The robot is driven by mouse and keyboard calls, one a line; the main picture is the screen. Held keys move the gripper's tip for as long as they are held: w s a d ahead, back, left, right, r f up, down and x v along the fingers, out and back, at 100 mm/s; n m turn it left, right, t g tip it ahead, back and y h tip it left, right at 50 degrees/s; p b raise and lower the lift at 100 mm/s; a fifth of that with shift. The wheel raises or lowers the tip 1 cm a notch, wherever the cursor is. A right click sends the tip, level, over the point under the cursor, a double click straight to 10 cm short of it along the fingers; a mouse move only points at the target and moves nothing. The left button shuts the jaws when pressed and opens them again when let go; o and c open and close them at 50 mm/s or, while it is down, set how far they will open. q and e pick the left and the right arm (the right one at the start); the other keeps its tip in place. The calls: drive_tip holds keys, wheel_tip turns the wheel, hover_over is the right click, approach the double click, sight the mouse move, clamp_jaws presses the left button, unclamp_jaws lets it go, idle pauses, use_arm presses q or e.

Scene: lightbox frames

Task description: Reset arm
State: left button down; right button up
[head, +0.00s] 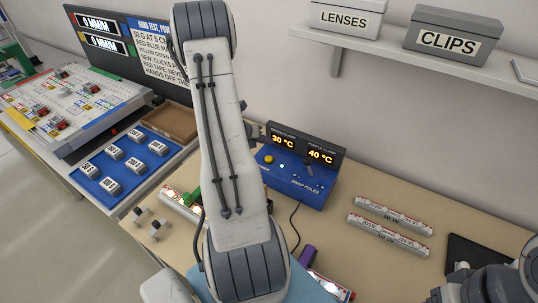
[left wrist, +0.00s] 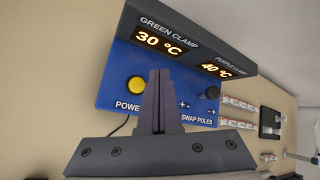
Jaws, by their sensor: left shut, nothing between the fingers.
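My left arm crosses the middle of the head view and hides much of its gripper, of which a dark part (head: 253,134) shows beside the blue control box (head: 300,185). In the left wrist view my left gripper (left wrist: 158,75) is shut and empty, its fingers together in front of the blue box (left wrist: 115,90). That view shows the yellow power button (left wrist: 135,89) left of the fingers, and displays reading 30 °C and 40 °C. I cannot tell whether the fingertips touch the box. Part of my right arm shows at the head view's lower right; its gripper is not in view.
Two labelled bars (head: 388,233) (head: 393,214) lie on the table at right, near a black tablet-like plate (head: 480,262). A blue tray of weights (head: 130,165) and a control panel (head: 65,108) stand left. A shelf (head: 430,68) holds boxes.

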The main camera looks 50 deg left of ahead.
idle(0.4)
